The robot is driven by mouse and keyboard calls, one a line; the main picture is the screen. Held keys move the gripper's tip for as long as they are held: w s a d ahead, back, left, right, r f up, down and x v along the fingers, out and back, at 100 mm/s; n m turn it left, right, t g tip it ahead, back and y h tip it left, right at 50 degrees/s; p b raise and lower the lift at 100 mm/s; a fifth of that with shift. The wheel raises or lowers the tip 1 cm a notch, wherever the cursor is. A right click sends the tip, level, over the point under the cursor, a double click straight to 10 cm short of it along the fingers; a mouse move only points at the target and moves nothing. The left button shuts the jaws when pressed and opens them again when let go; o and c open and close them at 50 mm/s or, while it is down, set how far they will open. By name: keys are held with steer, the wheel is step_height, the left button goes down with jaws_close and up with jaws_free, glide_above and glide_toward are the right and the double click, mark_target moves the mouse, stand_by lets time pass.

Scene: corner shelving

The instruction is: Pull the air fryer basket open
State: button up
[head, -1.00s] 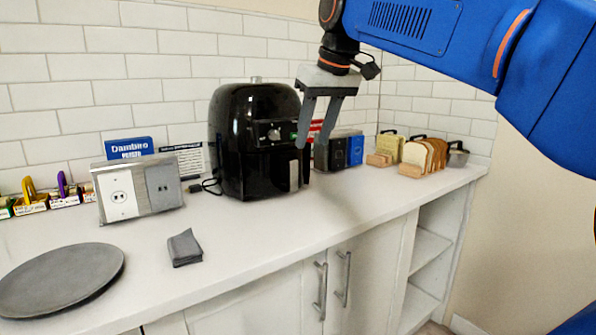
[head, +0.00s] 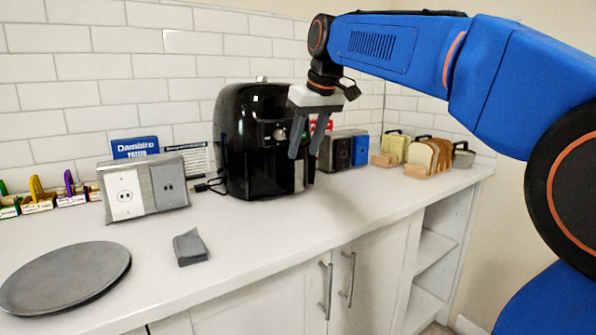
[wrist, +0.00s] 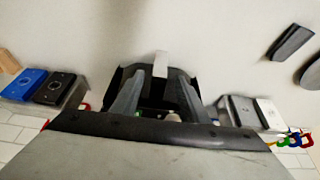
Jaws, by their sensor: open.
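The black air fryer (head: 240,145) stands upright on the white counter against the tiled wall, with a dial on its upper front. Its basket handle (head: 298,177) shows as a silver-faced upright piece low on the front. My gripper (head: 304,155) is open and empty, fingers pointing down, in front of the fryer's right side and above the handle. In the wrist view my gripper (wrist: 157,85) has its fingers spread on either side of the fryer's dark front, and the pale handle (wrist: 161,64) shows between and beyond the tips. I cannot tell whether the fingers touch anything.
A double outlet box (head: 145,188) stands left of the fryer. A grey folded cloth (head: 190,248) and a round grey plate (head: 65,278) lie on the counter. A blue and black box (head: 345,151) and bread in a rack (head: 428,157) stand right. The counter before the fryer is clear.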

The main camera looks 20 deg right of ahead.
mark_target(299, 167)
steer(key=x, duration=0.8)
steer(key=shift+c, duration=0.3)
jaws_close()
